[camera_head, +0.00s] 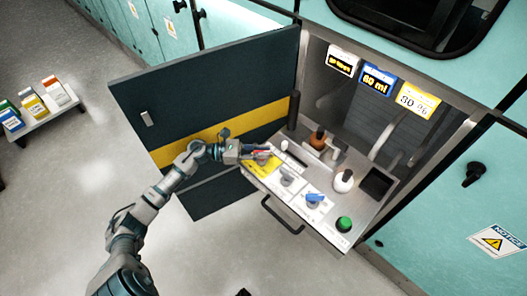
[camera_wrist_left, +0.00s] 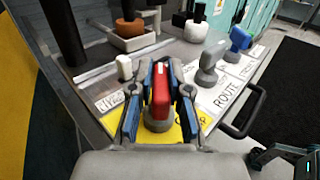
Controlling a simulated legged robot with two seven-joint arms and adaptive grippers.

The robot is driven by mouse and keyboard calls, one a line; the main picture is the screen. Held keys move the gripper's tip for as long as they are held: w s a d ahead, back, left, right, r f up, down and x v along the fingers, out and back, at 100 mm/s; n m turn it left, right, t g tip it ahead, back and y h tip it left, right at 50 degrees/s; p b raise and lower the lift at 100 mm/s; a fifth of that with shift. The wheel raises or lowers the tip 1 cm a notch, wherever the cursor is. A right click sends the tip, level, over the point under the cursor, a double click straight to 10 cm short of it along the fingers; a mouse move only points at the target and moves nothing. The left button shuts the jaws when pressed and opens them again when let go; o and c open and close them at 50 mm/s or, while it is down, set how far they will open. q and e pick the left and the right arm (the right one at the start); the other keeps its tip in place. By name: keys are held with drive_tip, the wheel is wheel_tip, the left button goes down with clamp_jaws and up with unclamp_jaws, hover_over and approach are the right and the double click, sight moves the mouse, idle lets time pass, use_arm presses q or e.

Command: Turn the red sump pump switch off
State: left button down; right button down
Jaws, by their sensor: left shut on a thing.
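The red switch (camera_wrist_left: 160,92) stands on a grey round base over a yellow label on the panel, seen in the left wrist view. My left gripper (camera_wrist_left: 160,80) has its two blue-padded fingers on either side of the red switch and is shut on it. In the head view my left gripper (camera_head: 258,151) reaches in from the left to the panel's left corner, and the yellow label (camera_head: 262,166) shows below it. The red switch shows only in small part there.
The panel (camera_head: 325,231) also carries a grey switch (camera_head: 287,181), a blue switch (camera_head: 314,200) and a green button (camera_head: 344,224). A black handle (camera_head: 281,216) sits on its front. An open dark door (camera_head: 200,85) stands behind my left arm. Hanging signs (camera_head: 378,80) are above.

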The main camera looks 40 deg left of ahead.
sight(261, 151)
use_arm(q)
drive_tip(key=shift+a+r, duration=0.15)
drive_tip(key=shift+r, duration=0.15)
drive_tip(key=c, duration=1.1)
unclamp_jaws()
drive_tip(key=shift+f, duration=0.1)
wheel_tip(261, 151, up, 10)
drive_tip(key=shift+f, duration=0.1)
